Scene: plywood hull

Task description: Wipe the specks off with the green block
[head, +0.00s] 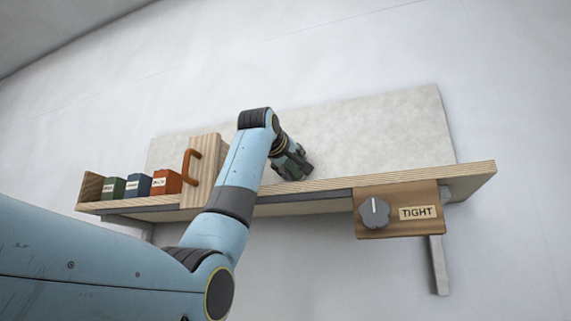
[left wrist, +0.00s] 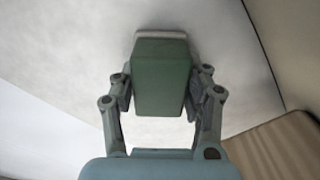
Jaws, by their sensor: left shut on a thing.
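My left gripper (head: 293,164) is in front of the pale panel (head: 390,130), just above the wooden shelf. In the left wrist view, the left gripper (left wrist: 160,95) is shut on the green block (left wrist: 162,80), with one finger on each side. A pale strip (left wrist: 160,35) shows at the block's far end, close to the pale surface; I cannot tell whether they touch. In the head view, my gripper and arm mostly hide the block. I can make out no specks on the visible panel. My right gripper is not in view.
The shelf (head: 470,176) holds a green box (head: 113,188), a blue box (head: 138,186) and an orange box (head: 167,182) at left. An upright board with an orange handle (head: 188,168) stands beside them. A knob (head: 374,213) and "TIGHT" label (head: 417,212) are below right.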

